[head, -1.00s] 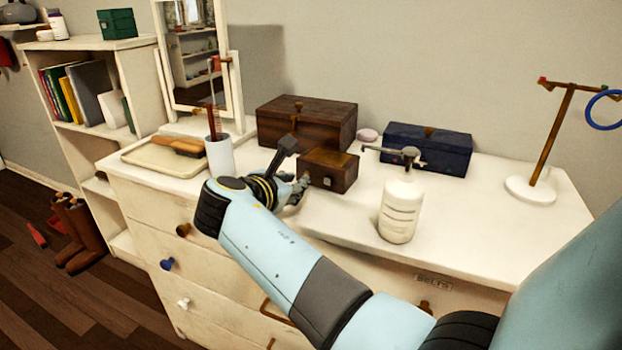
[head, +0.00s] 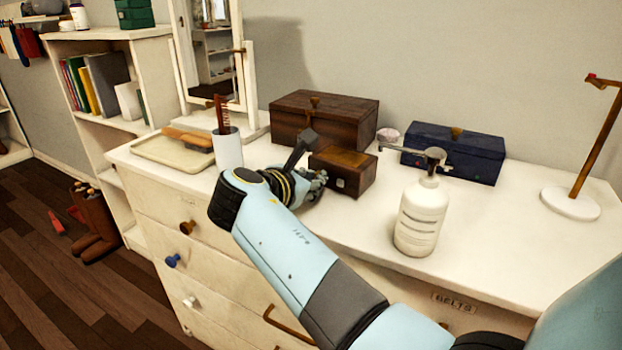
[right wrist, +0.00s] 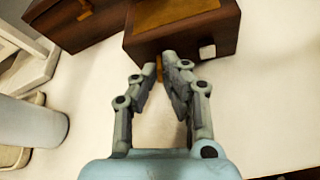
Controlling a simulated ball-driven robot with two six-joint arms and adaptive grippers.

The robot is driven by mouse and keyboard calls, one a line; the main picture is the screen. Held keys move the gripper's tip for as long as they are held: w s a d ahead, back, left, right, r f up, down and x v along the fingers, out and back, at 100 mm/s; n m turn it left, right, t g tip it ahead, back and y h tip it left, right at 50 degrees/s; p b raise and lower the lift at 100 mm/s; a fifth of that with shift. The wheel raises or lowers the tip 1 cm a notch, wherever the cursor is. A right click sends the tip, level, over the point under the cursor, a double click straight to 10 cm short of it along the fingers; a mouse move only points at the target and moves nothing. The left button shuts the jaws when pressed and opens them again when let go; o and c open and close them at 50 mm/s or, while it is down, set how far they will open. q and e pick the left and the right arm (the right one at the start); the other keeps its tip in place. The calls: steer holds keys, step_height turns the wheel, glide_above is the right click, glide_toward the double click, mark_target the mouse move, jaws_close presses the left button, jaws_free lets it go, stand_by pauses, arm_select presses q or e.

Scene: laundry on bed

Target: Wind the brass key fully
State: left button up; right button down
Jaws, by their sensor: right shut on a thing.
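A small dark wooden box (head: 343,172) with a lighter brown top sits on the white dresser. It also shows at the top of the right wrist view (right wrist: 185,28), with a pale square on its front face. The brass key (right wrist: 159,68) shows as a small yellowish piece at the box's front, between my fingertips. My right gripper (head: 320,182) is at the box's left front side. In the right wrist view its fingers (right wrist: 162,75) are shut on the key. In the head view the key is hidden by the gripper. My left gripper is not in view.
A larger wooden box (head: 325,118) stands behind the small one. A white pump bottle (head: 419,218) stands to the right, a navy box (head: 455,152) behind it. A white cup (head: 228,150) with a comb is at left.

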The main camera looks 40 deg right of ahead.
stand_by(0.3)
steer(key=shift+s+m+t+p, duration=0.1)
steer(key=shift+m+t+p, duration=0.25)
steer(key=shift+m, duration=0.25)
steer(key=shift+f+m+t, duration=0.1)
steer(key=shift+m+t, duration=0.25)
steer(key=shift+m, duration=0.15)
steer(key=shift+s+f+m+t+b, duration=0.1)
steer(key=shift+m+t+b, duration=0.4)
steer(key=shift+m, duration=0.2)
steer(key=shift+m+t+b, duration=0.4)
steer(key=shift+m+b, duration=0.1)
steer(key=shift+m, duration=0.1)
steer(key=c, duration=1.8)
jaws_free()
steer(key=shift+o, duration=0.2)
